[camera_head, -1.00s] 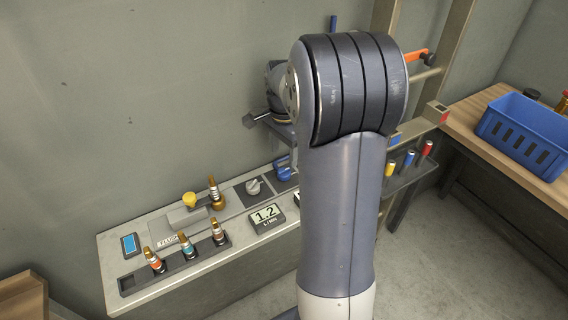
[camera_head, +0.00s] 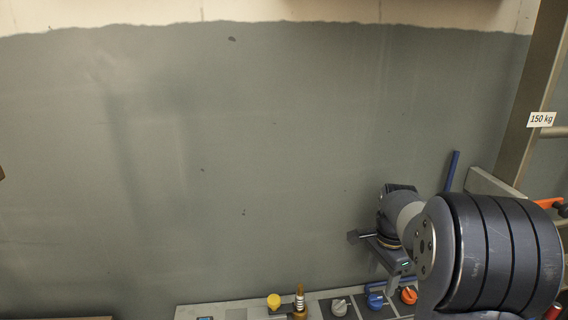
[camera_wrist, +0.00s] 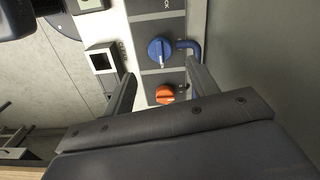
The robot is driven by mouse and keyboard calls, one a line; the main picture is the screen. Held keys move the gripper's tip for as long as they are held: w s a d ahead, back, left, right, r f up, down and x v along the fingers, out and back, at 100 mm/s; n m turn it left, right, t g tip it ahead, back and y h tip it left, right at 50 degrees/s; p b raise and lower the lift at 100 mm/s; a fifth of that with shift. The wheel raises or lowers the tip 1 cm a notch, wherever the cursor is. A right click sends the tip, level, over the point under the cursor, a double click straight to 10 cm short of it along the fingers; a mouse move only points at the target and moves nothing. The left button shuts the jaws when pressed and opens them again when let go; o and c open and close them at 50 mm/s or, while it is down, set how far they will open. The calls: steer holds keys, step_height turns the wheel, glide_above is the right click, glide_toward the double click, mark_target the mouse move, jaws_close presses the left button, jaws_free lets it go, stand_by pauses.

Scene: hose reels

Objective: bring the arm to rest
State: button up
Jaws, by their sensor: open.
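My arm (camera_head: 505,250) shows at the lower right in the head view, bent at a large dark-ringed joint. My gripper (camera_wrist: 160,78) is open and empty in the wrist view, its two fingers apart with the panel beyond them. In the head view my gripper is small and partly hidden behind the arm, above the right part of the panel.
A rack post (camera_head: 535,95) with a "150 kg" label (camera_head: 541,119) stands at right. The grey wall (camera_head: 200,170) fills the rest, with free room before it.

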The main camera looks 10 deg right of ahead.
mark_target(376, 297)
step_height(376, 297, down, 8)
steer(key=shift+r, duration=0.25)
